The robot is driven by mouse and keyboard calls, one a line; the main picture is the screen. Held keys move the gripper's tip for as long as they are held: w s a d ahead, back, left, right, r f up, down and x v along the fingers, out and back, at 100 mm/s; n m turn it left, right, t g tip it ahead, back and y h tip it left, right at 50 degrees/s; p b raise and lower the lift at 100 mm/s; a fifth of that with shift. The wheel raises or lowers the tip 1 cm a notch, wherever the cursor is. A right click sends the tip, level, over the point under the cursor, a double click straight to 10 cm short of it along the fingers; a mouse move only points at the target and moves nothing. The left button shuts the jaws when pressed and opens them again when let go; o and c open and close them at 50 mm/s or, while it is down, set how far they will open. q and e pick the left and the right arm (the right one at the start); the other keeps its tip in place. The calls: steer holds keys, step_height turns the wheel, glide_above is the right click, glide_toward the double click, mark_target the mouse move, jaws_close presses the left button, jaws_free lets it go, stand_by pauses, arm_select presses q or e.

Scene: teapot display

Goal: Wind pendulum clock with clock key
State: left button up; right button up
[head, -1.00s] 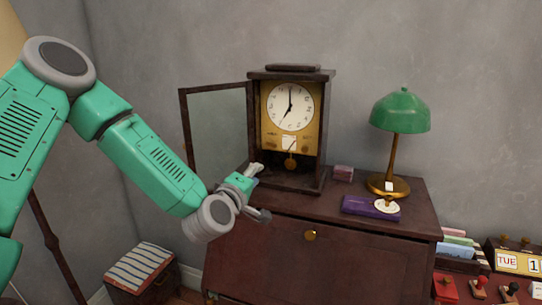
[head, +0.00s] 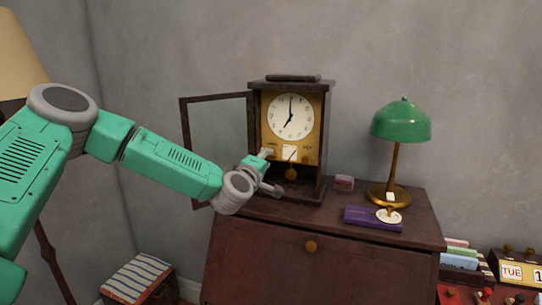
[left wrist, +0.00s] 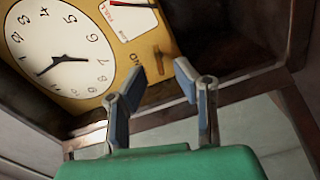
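The pendulum clock (head: 326,130) stands on a wooden desk, its glass door (head: 218,130) swung open to the left. Its white dial (head: 290,117) reads about seven o'clock. A pendulum bob (head: 291,174) hangs below the gold faceplate. My left gripper (head: 272,172) is open at the left front of the clock. In the left wrist view, its two fingers (left wrist: 160,76) are spread and empty. A small brass piece (left wrist: 159,60), perhaps the clock key, stands on the gold plate beside lettering ending in "ND", just beyond the fingertips. It appears untouched. My right gripper is not in view.
The clock's frame and open door stand close around the left gripper. Free room lies in front of the desk.

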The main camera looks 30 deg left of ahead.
arm_select(q)
steer(key=shift+x, duration=1.15)
steer(key=shift+d, duration=0.2)
jaws_close()
steer(key=shift+m, duration=0.3)
